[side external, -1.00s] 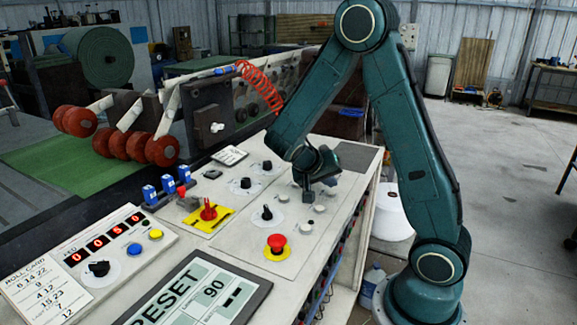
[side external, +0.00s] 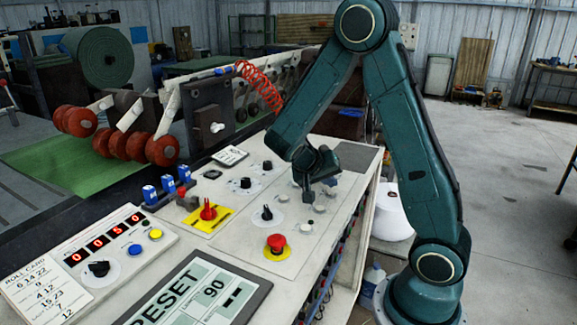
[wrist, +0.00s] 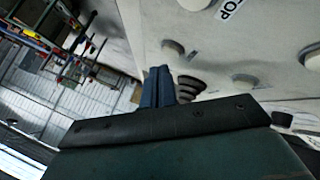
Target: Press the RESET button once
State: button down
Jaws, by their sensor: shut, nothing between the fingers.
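My gripper (side external: 308,196) is shut and empty, fingers pointing down at a group of small pale round buttons on the console top (side external: 225,255). One pale button (side external: 320,208) is just right of the fingertips and another (side external: 306,228) is nearer the camera. In the wrist view the shut fingers (wrist: 158,86) are close to a pale button (wrist: 172,50), with another button (wrist: 245,80) to the right. A label ending in "OP" (wrist: 231,8) is partly cut off. I cannot read a RESET label or tell whether the fingertips touch a button.
A red mushroom button (side external: 276,242) on a yellow plate, a black knob (side external: 267,212) and a red switch (side external: 208,210) stand nearby. A red coiled hose (side external: 260,86) hangs behind the console.

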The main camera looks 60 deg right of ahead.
jog(key=shift+f, duration=0.85)
dwell(1.2)
dwell(0.4)
jog(key=shift+r, duration=0.85)
jog(key=shift+r, duration=0.1)
jog(key=shift+r, duration=2.4)
